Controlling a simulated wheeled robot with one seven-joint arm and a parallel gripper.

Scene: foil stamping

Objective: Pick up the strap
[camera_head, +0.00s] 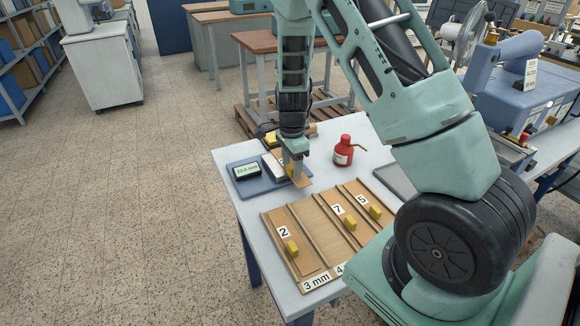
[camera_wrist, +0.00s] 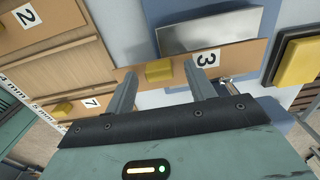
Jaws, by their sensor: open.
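A flat tan strap marked 3 (camera_wrist: 232,55) with a yellow block (camera_wrist: 160,70) on it lies across the blue pad (camera_wrist: 262,22), beside a silver metal block (camera_wrist: 205,31). In the head view the strap's tan end (camera_head: 303,183) shows below my gripper (camera_head: 294,170). In the wrist view my gripper (camera_wrist: 160,76) is open, one finger on each side of the yellow block, with gaps visible; I cannot tell whether either finger touches it. Similar tan pieces marked 2 (camera_head: 283,232), 7 (camera_head: 338,210) and 5 (camera_head: 362,200) lie in the wooden tray, each with a yellow block.
The wooden tray (camera_head: 325,250) has raised dividers and thickness labels. A gauge reading 20.0 mm (camera_head: 246,170) sits on the blue pad. The white tabletop (camera_head: 330,172) between pad and tray is bare.

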